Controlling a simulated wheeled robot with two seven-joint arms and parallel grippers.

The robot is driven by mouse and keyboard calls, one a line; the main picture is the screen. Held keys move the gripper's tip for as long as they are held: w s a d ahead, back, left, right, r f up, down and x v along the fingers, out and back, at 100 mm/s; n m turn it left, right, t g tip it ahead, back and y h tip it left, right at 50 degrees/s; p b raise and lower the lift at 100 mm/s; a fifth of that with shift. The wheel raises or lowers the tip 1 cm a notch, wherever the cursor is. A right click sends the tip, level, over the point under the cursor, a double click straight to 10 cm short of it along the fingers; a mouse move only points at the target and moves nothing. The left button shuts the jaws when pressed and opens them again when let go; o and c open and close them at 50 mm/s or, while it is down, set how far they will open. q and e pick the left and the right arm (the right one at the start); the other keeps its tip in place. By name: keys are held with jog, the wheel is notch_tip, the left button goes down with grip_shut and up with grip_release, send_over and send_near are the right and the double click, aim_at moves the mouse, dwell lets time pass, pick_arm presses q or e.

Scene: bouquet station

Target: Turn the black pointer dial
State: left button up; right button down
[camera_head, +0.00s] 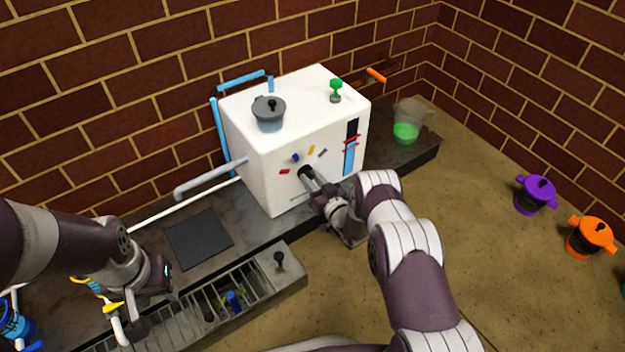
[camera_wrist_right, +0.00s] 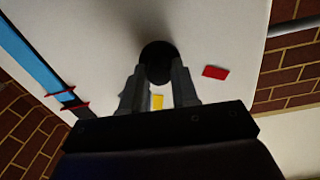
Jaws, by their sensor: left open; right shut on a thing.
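The black pointer dial (camera_wrist_right: 158,60) sits on the front face of the white box-shaped machine (camera_head: 262,165). Coloured marks surround it: a red one (camera_wrist_right: 215,72) and a yellow one (camera_wrist_right: 157,102) show in the right wrist view, and blue and grey ones show in the head view. My right gripper (camera_wrist_right: 160,80) is shut on the dial, one finger on each side; its fingers hide part of the dial, and its pointer direction cannot be told. My left gripper (camera_head: 150,290) is open, low at the left over the counter, away from the machine.
A grey lidded pot (camera_head: 269,115) and a green knob (camera_head: 336,86) are on top of the machine. A pipe (camera_head: 210,178) sticks out at its left. A jug with green liquid (camera_head: 406,130) stands right of it. Purple (camera_head: 536,194) and orange (camera_head: 591,237) pots are at far right.

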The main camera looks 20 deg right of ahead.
jog(key=n, duration=0.7)
jog(key=shift+f, duration=0.1)
jog(key=n, duration=0.7)
jog(key=shift+y, duration=0.4)
jog(key=shift+n, duration=0.4)
jog(key=c, duration=0.8)
grip_release()
jog(key=shift+c, duration=0.2)
